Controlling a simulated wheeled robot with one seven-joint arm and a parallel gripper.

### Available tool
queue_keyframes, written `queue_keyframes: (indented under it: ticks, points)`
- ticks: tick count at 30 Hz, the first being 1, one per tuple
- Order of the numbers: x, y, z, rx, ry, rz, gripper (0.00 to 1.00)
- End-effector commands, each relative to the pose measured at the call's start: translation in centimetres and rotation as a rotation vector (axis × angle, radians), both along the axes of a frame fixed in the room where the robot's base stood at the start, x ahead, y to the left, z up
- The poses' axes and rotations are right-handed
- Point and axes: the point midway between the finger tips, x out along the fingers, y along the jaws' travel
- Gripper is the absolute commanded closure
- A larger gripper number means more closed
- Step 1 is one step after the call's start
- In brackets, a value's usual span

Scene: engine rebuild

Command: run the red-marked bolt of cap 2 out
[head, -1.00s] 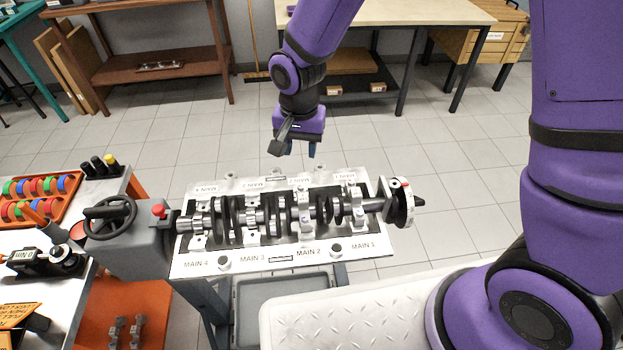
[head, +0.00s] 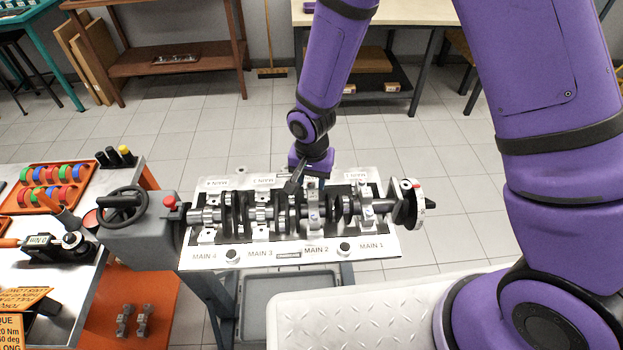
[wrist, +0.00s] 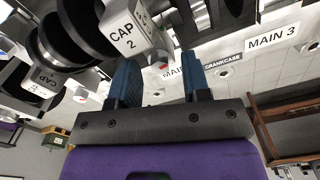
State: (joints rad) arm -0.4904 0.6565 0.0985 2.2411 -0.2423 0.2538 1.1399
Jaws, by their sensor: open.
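Cap 2 (wrist: 122,32) is a grey metal block with a white label, seen at the top of the wrist view. In the head view cap 2 (head: 313,208) sits across the crankshaft (head: 285,213) above the MAIN 2 label.
The crankcase plate (head: 210,260) sits on a stand, with a handwheel (head: 122,208) at its left. A bench with a tray of coloured rings (head: 50,187) and tools is further left. Another cap (wrist: 42,80) shows at left in the wrist view.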

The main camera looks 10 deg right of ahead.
Motion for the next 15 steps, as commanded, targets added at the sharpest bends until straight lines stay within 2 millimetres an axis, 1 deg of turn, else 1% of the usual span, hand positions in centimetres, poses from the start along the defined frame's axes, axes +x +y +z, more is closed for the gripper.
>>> queue_keyframes:
  ticks: [3, 10, 11, 12, 14, 15]
  points:
    - [0.0, 0.01, -0.35, 0.0, 0.0, 0.001, 0.56]
    - [0.0, 0.01, -0.37, 0.001, 0.0, 0.001, 0.56]
    - [0.0, 0.01, -0.37, 0.001, 0.0, 0.001, 0.59]
    - [0.0, 0.0, -0.37, 0.0, 0.0, 0.001, 0.68]
    - [0.0, 0.0, -0.36, 0.0, 0.0, 0.001, 0.82]
    - [0.0, 0.0, -0.37, 0.0, 0.0, 0.001, 0.91]
